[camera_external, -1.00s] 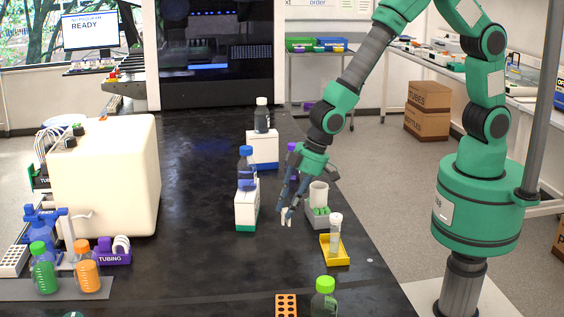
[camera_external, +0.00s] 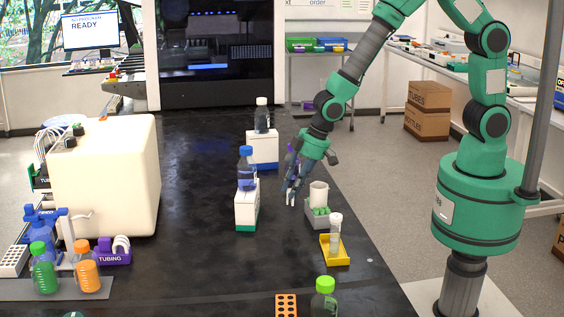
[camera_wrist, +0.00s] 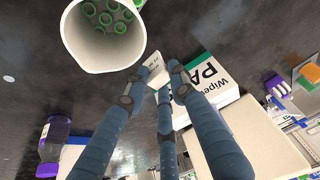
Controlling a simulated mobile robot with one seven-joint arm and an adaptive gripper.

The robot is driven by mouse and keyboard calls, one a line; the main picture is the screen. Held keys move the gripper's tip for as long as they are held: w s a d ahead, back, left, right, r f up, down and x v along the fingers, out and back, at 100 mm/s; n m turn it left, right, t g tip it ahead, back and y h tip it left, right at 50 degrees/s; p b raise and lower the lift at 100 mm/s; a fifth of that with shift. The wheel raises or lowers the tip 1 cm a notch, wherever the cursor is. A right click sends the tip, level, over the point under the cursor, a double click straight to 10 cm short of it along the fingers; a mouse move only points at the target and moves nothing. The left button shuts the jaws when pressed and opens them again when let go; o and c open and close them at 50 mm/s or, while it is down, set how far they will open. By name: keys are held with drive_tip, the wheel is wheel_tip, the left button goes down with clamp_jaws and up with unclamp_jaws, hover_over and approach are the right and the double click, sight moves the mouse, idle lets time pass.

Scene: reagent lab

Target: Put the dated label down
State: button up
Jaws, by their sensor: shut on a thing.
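The label is a small white piece at the fingertips of my gripper (camera_external: 291,196) in the external view. In the wrist view it is the pale piece (camera_wrist: 155,63) between the tips of my blue-grey fingers, and my gripper (camera_wrist: 160,84) is shut on it. Its writing is too small to read.
The bench (camera_external: 190,230) left of the wipes box is clear.

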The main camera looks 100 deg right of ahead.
drive_tip(key=s+d+m, duration=0.1)
drive_tip(key=s+d, duration=0.4)
drive_tip(key=d, duration=0.4)
drive_tip(key=s+d+m+h, duration=0.1)
drive_tip(key=s+d+m, duration=0.1)
drive_tip(key=s+d, duration=0.4)
drive_tip(key=d, duration=0.3)
drive_tip(key=shift+s+m+g+p, duration=0.3)
drive_tip(key=shift+w, duration=0.1)
drive_tip(key=w+d, duration=0.1)
drive_tip(key=w, duration=0.3)
drive_tip(key=w+d+f+b, duration=0.1)
drive_tip(key=w+d, duration=0.1)
drive_tip(key=w, duration=0.3)
drive_tip(key=w+d, duration=0.2)
drive_tip(key=w, duration=0.3)
drive_tip(key=shift+f, duration=0.2)
drive_tip(key=shift+w+d, duration=0.25)
drive_tip(key=shift+w, duration=0.25)
drive_tip(key=shift+s+f+b, duration=0.1)
drive_tip(key=shift+f+b, duration=0.6)
drive_tip(key=shift+f, duration=1.1)
drive_tip(key=o, duration=0.8)
drive_tip(key=shift+f, duration=0.1)
drive_tip(key=shift+c, duration=0.2)
